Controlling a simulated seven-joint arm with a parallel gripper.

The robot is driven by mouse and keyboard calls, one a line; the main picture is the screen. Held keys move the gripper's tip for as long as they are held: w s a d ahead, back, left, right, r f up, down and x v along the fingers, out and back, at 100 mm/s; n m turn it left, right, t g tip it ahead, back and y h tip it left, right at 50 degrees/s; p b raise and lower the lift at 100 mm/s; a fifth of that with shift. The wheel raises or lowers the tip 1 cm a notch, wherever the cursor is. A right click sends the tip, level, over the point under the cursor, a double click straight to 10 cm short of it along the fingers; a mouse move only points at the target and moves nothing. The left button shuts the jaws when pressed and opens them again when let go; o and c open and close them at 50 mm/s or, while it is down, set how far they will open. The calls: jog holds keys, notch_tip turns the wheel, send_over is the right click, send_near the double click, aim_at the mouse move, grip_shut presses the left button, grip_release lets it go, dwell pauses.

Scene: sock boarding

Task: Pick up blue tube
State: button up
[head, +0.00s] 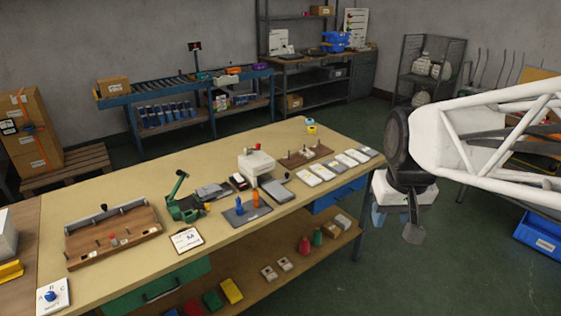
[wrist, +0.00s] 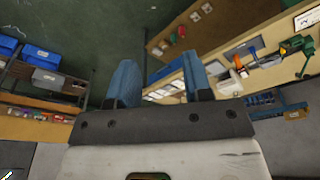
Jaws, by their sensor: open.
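A small upright blue tube (head: 239,205) stands on a dark pad (head: 247,214) in the middle of the workbench, next to an orange tube (head: 256,198). My gripper (head: 395,222) hangs on the right in the head view, off to the right of the bench and well apart from the tube. Its two blue fingers are spread with nothing between them, as the wrist view (wrist: 160,85) also shows.
On the workbench (head: 130,215), a green device (head: 185,205), a white machine (head: 256,165), a label card (head: 186,239) and a wooden fixture (head: 112,235) stand around the pad. Several flat white and grey blocks lie to the right. Shelves line the back wall.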

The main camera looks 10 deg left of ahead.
jog(key=w+a+f+n, duration=0.1)
jog(key=w+a, duration=0.3)
jog(key=w, duration=0.2)
jog(key=w+a+n, duration=0.1)
jog(key=w+a, duration=0.3)
jog(key=w, duration=0.2)
jog(key=n+g, duration=0.2)
jog(key=n, duration=0.3)
send_over(238, 198)
notch_tip(238, 198, down, 21)
jog(key=shift+d+f, duration=0.15)
jog(key=shift+a+f, duration=0.15)
jog(key=shift+a, duration=0.05)
jog(key=shift+f, duration=1.3)
